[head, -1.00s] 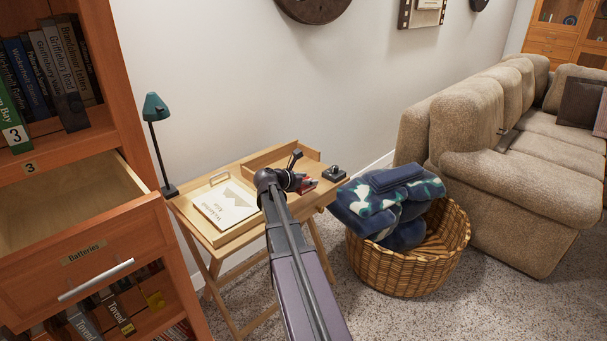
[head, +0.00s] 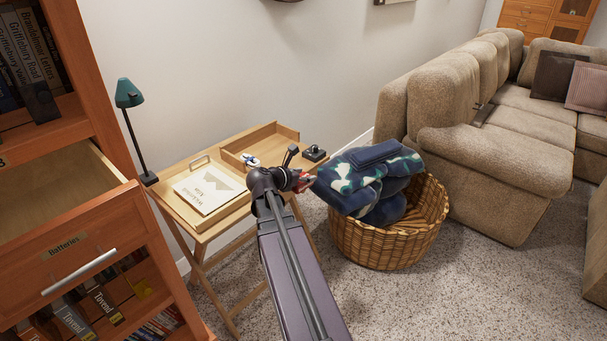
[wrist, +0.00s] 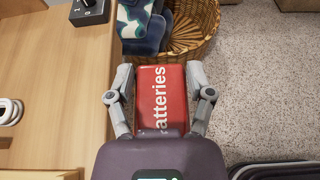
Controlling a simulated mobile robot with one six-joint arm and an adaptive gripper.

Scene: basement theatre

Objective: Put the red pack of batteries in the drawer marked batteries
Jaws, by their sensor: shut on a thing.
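My gripper (wrist: 161,100) is shut on the red pack of batteries (wrist: 163,85), with one finger on each side of it. The pack's white lettering reads "atteries" in the wrist view, its first letter cut off or hidden. In the head view the pack (head: 303,181) shows only as a small red patch beyond my wrist, by the right edge of the small desk. The drawer labelled Batteries (head: 75,262) is pulled open at the left of the head view, in the wooden shelf unit. The visible part of its inside is bare.
The small desk (head: 237,211) carries a sheet, a white coiled thing (head: 250,160) and a dark switch box (head: 314,153). A green lamp (head: 129,93) stands between desk and shelf. A wicker basket (head: 385,243) of blankets and a sofa (head: 490,160) stand right; carpet is open in front.

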